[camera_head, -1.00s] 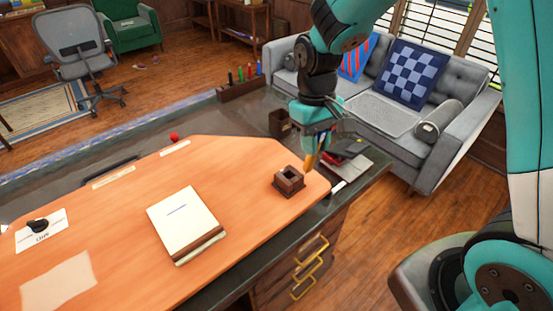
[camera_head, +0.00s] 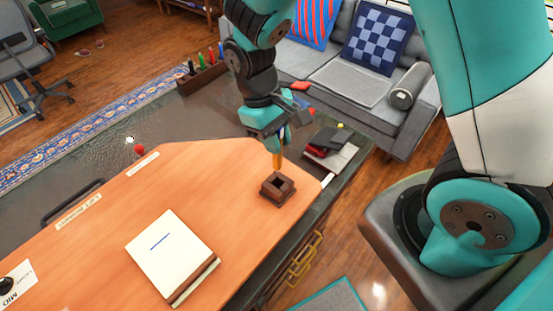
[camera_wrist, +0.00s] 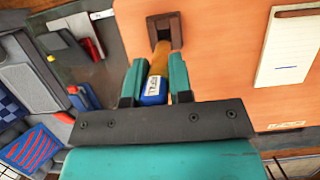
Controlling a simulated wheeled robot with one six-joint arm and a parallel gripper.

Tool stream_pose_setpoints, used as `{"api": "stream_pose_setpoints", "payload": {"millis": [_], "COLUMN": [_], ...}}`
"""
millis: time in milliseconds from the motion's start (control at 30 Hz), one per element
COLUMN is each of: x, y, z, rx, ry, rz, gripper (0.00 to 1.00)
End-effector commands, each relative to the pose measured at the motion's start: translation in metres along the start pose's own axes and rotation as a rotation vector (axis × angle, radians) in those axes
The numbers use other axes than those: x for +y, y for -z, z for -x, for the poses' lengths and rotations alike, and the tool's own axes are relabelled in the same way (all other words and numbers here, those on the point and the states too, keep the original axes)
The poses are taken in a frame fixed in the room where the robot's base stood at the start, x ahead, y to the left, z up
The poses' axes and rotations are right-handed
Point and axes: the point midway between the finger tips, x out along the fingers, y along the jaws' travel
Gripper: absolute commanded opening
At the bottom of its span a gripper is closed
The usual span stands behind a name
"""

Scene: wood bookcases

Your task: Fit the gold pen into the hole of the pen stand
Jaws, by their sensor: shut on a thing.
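The gold pen (camera_head: 277,160) is held by my gripper (camera_head: 272,142), pointing down, with its lower end close to the pen stand. In the wrist view the gold pen (camera_wrist: 160,62), with a blue labelled end, lies between the two teal fingers of my gripper (camera_wrist: 153,78). The brown square pen stand (camera_head: 277,190) stands on the orange desk top, and its dark hole faces up. The pen stand also shows beyond the fingers in the wrist view (camera_wrist: 176,27). The pen's tip looks just above or at the stand's back rim; I cannot tell whether it is inside the hole.
A white notepad (camera_head: 168,248) lies left of the stand on the desk (camera_head: 110,240). Dark and red books (camera_head: 325,142) lie at the right. A wooden holder with coloured pens (camera_head: 203,78) is at the back. A grey sofa (camera_head: 405,125) stands behind.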

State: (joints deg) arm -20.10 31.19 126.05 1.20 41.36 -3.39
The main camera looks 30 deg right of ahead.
Motion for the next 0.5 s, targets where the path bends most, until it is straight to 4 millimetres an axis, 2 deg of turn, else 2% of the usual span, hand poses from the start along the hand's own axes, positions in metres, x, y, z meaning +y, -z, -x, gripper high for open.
{"api": "stream_pose_setpoints", "payload": {"millis": [100, 300, 500], "x": [0.001, 0.001, 0.001], "y": [0.007, 0.014, 0.022], "z": [-0.023, -0.041, -0.068], "rx": [-0.004, 0.0, -0.002], "ry": [0.001, 0.002, 0.002], "rz": [-0.002, -0.004, -0.004], "gripper": [0.0, 0.0, 0.0]}}
